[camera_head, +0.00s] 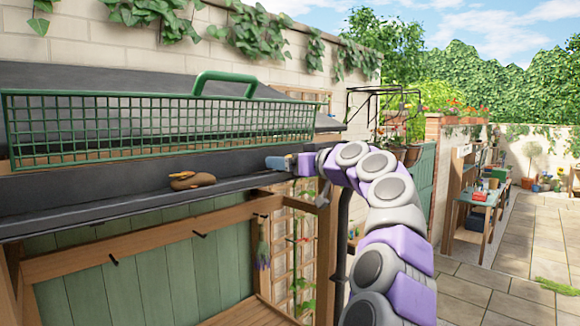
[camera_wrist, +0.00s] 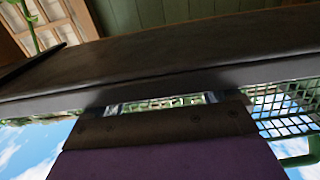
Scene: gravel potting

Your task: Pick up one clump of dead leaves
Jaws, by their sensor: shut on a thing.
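A brown clump of dead leaves (camera_head: 192,180) lies on the dark gutter (camera_head: 120,190) at the roof's edge, left of my gripper. My gripper (camera_head: 275,163) is at the gutter's right part, apart from that clump. In the wrist view, the two fingertips of my gripper (camera_wrist: 162,103) show at the gutter's edge, with a thin leafy green-brown strip between them. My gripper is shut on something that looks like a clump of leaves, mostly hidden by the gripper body.
A green mesh guard (camera_head: 150,130) with a handle stands along the gutter, behind the brown clump; its mesh also shows in the wrist view (camera_wrist: 285,108). Below are a green plank wall (camera_head: 130,285) and a wooden rail with hooks. The paved yard (camera_head: 490,290) at right is open.

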